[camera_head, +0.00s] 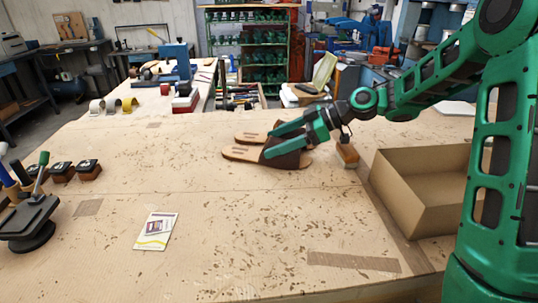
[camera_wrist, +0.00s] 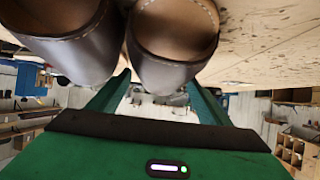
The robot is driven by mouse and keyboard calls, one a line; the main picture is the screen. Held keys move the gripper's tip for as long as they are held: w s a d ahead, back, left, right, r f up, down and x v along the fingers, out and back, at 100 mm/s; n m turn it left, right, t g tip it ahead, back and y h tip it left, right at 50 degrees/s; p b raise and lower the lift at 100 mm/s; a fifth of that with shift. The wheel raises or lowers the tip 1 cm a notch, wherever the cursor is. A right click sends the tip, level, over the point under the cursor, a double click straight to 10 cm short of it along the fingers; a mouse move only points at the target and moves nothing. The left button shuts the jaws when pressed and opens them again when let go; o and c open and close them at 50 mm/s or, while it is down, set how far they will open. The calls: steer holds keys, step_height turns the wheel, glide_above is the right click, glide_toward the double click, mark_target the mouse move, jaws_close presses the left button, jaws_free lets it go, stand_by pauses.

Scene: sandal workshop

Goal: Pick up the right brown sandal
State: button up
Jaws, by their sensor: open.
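Two brown sandals lie side by side on the workbench in the head view, a near one (camera_head: 242,154) and a far one (camera_head: 250,138). Each has a tan sole and a wide dark brown strap toward its right end. My gripper (camera_head: 269,143) is open at the straps and partly hides them. In the wrist view one sandal (camera_wrist: 172,45) has its strap opening ahead of the space between my fingers, and the other sandal (camera_wrist: 75,45) lies to its left. I cannot tell whether the fingers touch a strap.
An open cardboard box (camera_head: 425,200) stands right of the sandals, with a wooden-backed brush (camera_head: 347,154) between. A printed card (camera_head: 156,231) lies at the front. Dark-topped blocks (camera_head: 62,172) and a black stand (camera_head: 28,222) are at left. The workbench (camera_head: 215,220) middle is clear except for scraps.

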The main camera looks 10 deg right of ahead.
steer(key=shift+x, duration=0.95)
steer(key=c, duration=1)
steer(key=shift+c, duration=0.2)
steer(key=shift+r, duration=0.1)
